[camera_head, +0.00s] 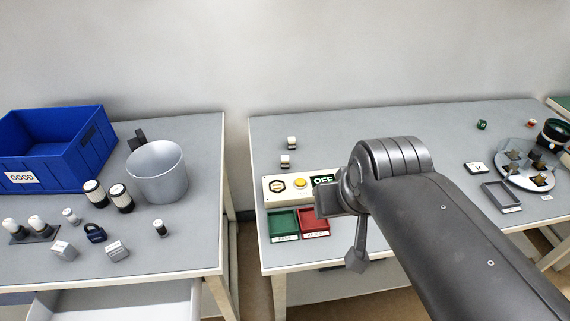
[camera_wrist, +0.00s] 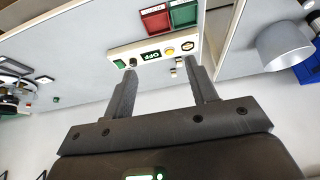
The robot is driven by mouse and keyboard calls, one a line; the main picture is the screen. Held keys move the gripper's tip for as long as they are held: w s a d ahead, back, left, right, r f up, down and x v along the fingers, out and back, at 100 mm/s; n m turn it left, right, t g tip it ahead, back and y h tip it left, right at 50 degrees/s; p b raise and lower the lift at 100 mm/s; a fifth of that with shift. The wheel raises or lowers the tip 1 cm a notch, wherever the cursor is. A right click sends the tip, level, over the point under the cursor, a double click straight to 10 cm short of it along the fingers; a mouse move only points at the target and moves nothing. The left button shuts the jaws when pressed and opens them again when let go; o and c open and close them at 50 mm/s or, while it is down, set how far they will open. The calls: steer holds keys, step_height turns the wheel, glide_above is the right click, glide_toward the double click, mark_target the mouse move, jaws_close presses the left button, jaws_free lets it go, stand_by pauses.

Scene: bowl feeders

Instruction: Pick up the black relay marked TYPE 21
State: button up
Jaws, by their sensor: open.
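A small black block with a white marked top (camera_head: 476,168) lies on the right table, left of the round bowl feeder. It looks like the relay, but its mark is too small to read surely. In the wrist view, a small dark block with a white top (camera_wrist: 44,79) at the left seems to be the same one. My gripper (camera_wrist: 160,68) is open and empty, its two fingers apart. It hangs over the right table's front left part, by the OFF control box (camera_head: 287,188), well left of the black block.
A green tray (camera_head: 283,223) and a red tray (camera_head: 314,220) lie before the control box. A grey tray (camera_head: 502,196) and the bowl feeder (camera_head: 513,179) flank the black block. The left table holds a blue bin (camera_head: 88,152) and metal bucket (camera_head: 158,177). A gap separates the tables.

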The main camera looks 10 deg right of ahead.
steer(key=w+r+g, duration=0.2)
steer(key=w+r, duration=0.2)
steer(key=w, duration=0.9)
steer(key=m+g, duration=0.2)
steer(key=g, duration=0.2)
glide_above(285, 156)
step_height(285, 156, down, 21)
steer(key=f, duration=0.5)
steer(key=shift+w+f, duration=0.2)
steer(key=shift+w, duration=0.05)
steer(key=shift+s+f, duration=0.15)
steer(key=shift+f, duration=1.25)
steer(key=shift+s+f, duration=0.1)
steer(key=shift+f, duration=1.25)
